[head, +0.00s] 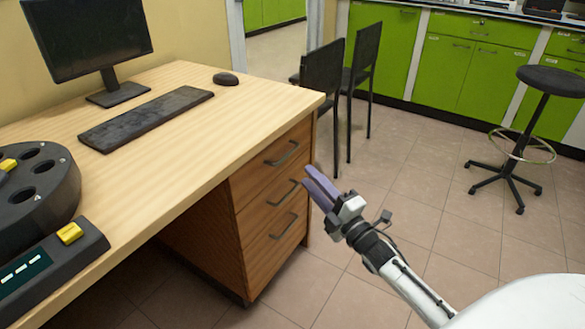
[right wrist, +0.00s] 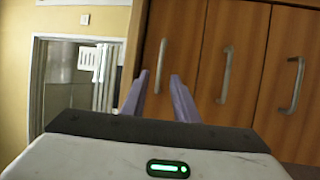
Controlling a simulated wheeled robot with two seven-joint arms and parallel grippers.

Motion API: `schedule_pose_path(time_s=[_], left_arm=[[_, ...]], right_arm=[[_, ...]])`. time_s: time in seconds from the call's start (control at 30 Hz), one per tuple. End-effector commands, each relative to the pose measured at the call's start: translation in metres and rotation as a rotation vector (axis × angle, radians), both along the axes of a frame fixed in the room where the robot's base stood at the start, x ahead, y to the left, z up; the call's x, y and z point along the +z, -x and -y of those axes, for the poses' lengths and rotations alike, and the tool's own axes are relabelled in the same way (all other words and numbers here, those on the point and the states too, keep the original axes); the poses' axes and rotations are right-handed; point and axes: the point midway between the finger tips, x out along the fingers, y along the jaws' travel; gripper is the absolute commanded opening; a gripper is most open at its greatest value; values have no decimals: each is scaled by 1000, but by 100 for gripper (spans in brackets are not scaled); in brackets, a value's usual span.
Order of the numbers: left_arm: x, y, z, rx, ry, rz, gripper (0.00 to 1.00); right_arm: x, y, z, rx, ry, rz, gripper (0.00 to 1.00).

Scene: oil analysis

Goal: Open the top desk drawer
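The wooden desk's top drawer (head: 274,163) is closed flush in its cabinet, with a grey bar handle (head: 282,153). My right gripper (head: 320,187) has two purple fingers and is in front of the drawer stack, near the middle handle in the head view. In the right wrist view the scene is turned sideways, and the leftmost handle (right wrist: 160,63) appears to be the top one. It lies beyond the gap between the fingertips (right wrist: 159,78). The fingers are apart with nothing between them, and no contact with the handle shows. My left gripper is out of view.
The middle drawer (head: 268,194) and bottom drawer (head: 272,241) are also closed. A monitor (head: 87,38), keyboard (head: 145,119) and mouse (head: 225,79) stand on the desk. Dark chairs (head: 322,68) stand behind it. The floor right of the drawers is clear; a stool (head: 552,82) is farther off.

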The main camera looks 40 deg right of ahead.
Motion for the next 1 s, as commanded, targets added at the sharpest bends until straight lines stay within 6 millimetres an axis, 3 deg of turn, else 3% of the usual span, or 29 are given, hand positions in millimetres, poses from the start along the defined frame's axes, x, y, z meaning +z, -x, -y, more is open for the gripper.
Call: schedule_pose_path(time_s=[0.3,0.5,0.87,1.0], left_arm=[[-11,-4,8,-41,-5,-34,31],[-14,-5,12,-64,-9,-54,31],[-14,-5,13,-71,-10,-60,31],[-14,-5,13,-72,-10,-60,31]], right_arm=[[10,-58,0,0,-1,0,27],[14,-82,0,1,-4,-3,27],[16,-89,0,0,-4,-5,27],[16,-89,0,0,-4,-5,9]])
